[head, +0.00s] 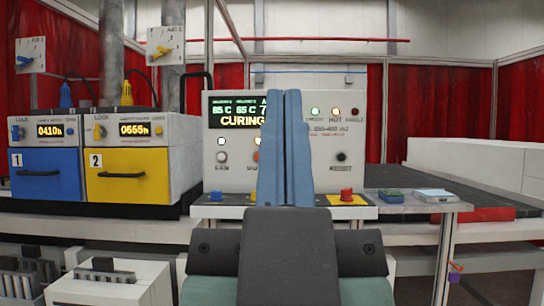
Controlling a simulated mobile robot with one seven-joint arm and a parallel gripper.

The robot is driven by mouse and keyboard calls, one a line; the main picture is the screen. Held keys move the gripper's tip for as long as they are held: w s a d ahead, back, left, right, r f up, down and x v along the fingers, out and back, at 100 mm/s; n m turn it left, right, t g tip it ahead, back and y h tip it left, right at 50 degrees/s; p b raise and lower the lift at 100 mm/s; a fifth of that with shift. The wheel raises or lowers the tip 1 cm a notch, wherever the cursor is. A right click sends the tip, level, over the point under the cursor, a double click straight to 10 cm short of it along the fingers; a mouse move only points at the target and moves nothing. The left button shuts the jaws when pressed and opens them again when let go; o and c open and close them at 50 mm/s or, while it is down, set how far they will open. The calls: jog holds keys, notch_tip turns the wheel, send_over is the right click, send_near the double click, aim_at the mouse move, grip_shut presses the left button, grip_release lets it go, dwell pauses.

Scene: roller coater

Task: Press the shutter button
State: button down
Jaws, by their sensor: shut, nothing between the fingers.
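My gripper (291,96) shows in the middle of the head view as two long blue fingers, pressed together and pointing up and away. It stands in front of the white control panel (376,120) and hides its centre, so I cannot tell its distance from the panel.
A display (238,111) reads CURING. Blue (48,172) and yellow (127,173) drawer units stand left. A dark conveyor belt (430,178) runs right, beside a small table with two flat boxes (437,195).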

notch_tip(320, 180, up, 25)
jog(key=p, duration=2.3)
jog(key=shift+f, duration=0.15)
jog(key=shift+a, duration=0.2)
